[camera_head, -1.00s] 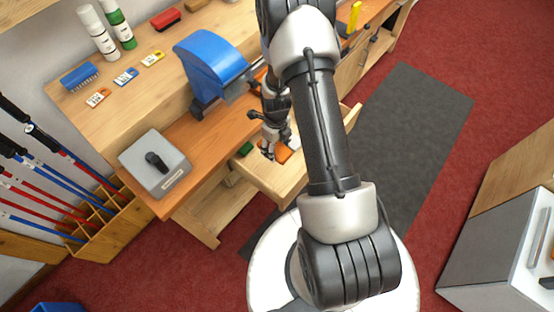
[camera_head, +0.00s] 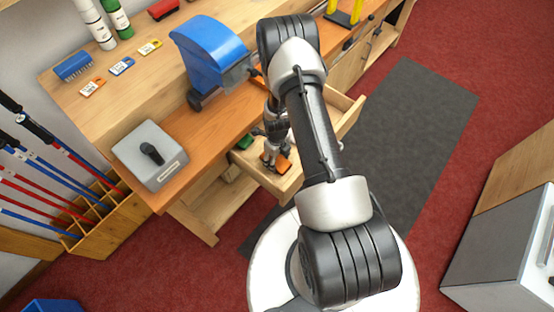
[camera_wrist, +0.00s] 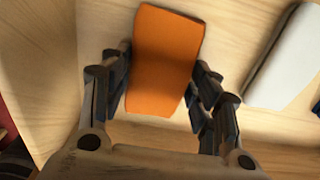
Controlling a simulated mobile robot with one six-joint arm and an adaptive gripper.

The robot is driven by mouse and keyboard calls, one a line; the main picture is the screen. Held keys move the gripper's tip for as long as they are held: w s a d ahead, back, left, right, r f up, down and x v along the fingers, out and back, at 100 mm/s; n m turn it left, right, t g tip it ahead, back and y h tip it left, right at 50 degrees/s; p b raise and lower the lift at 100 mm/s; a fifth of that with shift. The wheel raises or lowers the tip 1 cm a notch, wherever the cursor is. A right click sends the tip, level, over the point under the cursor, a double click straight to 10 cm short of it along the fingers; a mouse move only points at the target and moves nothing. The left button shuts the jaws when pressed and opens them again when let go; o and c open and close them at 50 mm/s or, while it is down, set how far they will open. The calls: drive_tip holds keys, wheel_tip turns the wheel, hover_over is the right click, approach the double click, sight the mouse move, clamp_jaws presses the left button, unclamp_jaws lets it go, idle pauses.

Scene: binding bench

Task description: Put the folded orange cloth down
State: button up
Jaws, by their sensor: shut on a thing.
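The folded orange cloth (camera_wrist: 165,60) is a flat orange rectangle between the two fingers of my gripper (camera_wrist: 163,88) in the wrist view. My gripper is shut on it, one finger against each long side. In the head view my gripper (camera_head: 272,160) points down into the open drawer (camera_head: 346,116), and part of the orange cloth (camera_head: 284,164) shows beside the fingers. Pale wood lies under the cloth. I cannot tell whether the cloth touches the drawer floor.
A grey-white item (camera_wrist: 285,60) lies to the right of the cloth in the wrist view. A green item (camera_head: 245,142) lies at the drawer's left. A grey box with a black knob (camera_head: 150,156) and a blue machine (camera_head: 210,52) stand on the bench.

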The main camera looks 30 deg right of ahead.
drive_tip(key=shift+f, duration=0.2)
drive_tip(key=o, duration=1)
drive_tip(key=shift+r, duration=0.1)
